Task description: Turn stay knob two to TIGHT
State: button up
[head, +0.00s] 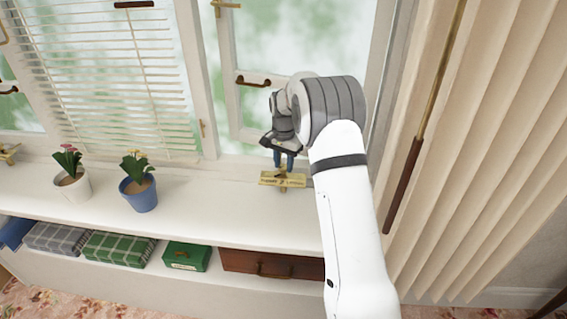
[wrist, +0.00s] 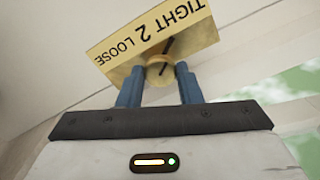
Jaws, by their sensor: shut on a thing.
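The brass plate of stay knob two (head: 267,181) is on the white window sill in the head view. In the wrist view the plate (wrist: 118,62) reads TIGHT at the upper right, 2 in the middle and LOOSE at the lower left. The round brass knob (wrist: 158,68) sits at the plate's middle. A short dark line by the knob slants up and right, toward the TIGHT side; its exact setting is hard to tell. My gripper (head: 283,166) has its blue fingers (wrist: 158,82) shut on the knob, one on each side. The fingers hide the knob's sides.
A blue pot (head: 139,196) and a white pot (head: 72,188) with flowers stand left on the sill. Another brass fitting (head: 9,154) is at far left. Pleated curtain (head: 470,150) and a wand (head: 403,185) hang right of my arm. Boxes (head: 120,250) lie below the sill.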

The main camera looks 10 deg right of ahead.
aim_at(283, 166)
dwell(0.3)
jog(key=o, duration=1)
notch_tip(283, 166, up, 8)
jog(key=shift+f, duration=0.1)
jog(key=s+r+n, duration=0.1)
jog(key=s+r, duration=0.2)
jog(key=s, duration=0.4)
jog(key=s+r+n+t, duration=0.1)
jog(key=s+r+n, duration=0.15)
jog(key=s, duration=0.35)
jog(key=s+r+n, duration=0.1)
jog(key=s+r, duration=0.2)
jog(key=s, duration=0.4)
jog(key=s+f+n, duration=0.1)
jog(key=s, duration=0.5)
jog(key=s+f+n+t, duration=0.1)
jog(key=s, duration=0.5)
jog(key=s+f+n, duration=0.1)
jog(key=s+n, duration=0.1)
jog(key=s, duration=0.4)
jog(key=shift+s+a+f+t, duration=0.15)
jog(key=shift+s+f+t, duration=0.1)
jog(key=shift+t, duration=0.15)
